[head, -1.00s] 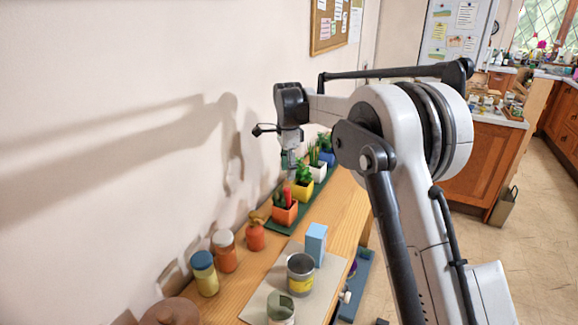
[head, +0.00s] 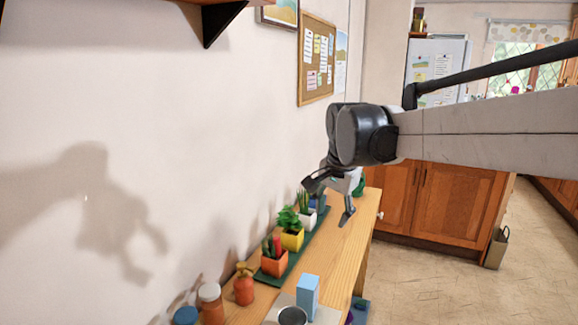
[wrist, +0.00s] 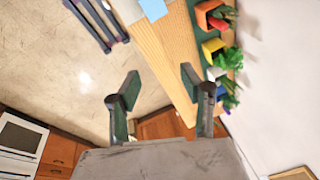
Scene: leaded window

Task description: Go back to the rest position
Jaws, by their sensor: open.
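My gripper (head: 333,203) is open and hangs over the far end of the wooden shelf top in the head view. In the wrist view its two dark fingers (wrist: 160,84) are spread apart with nothing between them. The wooden top (head: 345,240) runs along the wall. On a green tray (head: 262,278) stand an orange pot with a red cactus (head: 275,260), a yellow pot (head: 292,240) and a white pot (head: 308,219). A blue pot is partly hidden behind my gripper in the head view; it shows in the wrist view (wrist: 220,91).
A light blue box (head: 308,295) and an open can (head: 292,316) stand nearer, beside an orange bottle (head: 244,287) and jars (head: 210,302). A wall shelf (head: 222,15) juts out at the upper left.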

